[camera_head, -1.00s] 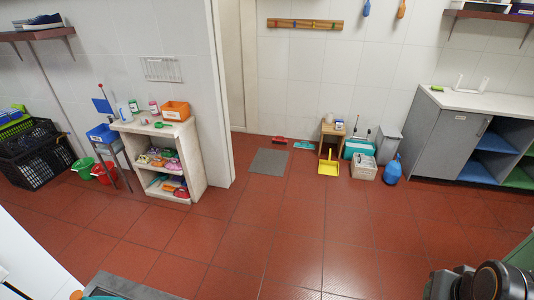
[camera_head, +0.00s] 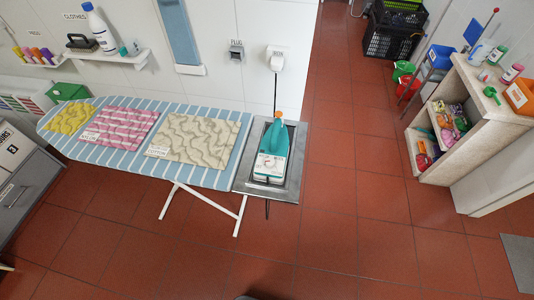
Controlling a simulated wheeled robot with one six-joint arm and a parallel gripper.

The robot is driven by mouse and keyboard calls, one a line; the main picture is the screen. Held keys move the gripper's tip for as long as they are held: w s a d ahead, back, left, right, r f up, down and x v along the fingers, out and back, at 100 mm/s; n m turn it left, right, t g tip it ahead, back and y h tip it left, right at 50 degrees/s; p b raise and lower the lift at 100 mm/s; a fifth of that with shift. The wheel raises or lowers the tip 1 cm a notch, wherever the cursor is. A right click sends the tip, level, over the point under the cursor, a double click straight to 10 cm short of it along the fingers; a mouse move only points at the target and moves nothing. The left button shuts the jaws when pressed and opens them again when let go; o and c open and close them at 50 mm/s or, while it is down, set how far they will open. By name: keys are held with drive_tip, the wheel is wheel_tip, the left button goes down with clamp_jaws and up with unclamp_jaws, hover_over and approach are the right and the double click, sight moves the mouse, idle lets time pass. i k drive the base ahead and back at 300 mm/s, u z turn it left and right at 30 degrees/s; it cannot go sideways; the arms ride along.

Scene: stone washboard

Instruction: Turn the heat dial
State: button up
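A teal and white iron (camera_head: 272,152) with an orange tip rests on a grey metal tray (camera_head: 290,189) at the right end of the ironing board (camera_head: 200,183). A dark cord runs from the iron up to a white wall fitting (camera_head: 276,57). The heat dial is too small to make out; I cannot tell where on the iron it is. My gripper is not in view in the head view.
Patterned cloths (camera_head: 190,136) lie on the striped board. A wall shelf (camera_head: 125,57) holds bottles. A grey cabinet (camera_head: 24,190) is at the left, a shelf unit (camera_head: 475,105) at the right. The red floor (camera_head: 330,250) in front is clear.

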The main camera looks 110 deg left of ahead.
sight(269, 162)
drive_tip(key=u, duration=1.15)
drive_tip(key=i, duration=1.85)
drive_tip(key=u, duration=4.25)
drive_tip(key=i, duration=1)
drive_tip(key=z, duration=0.05)
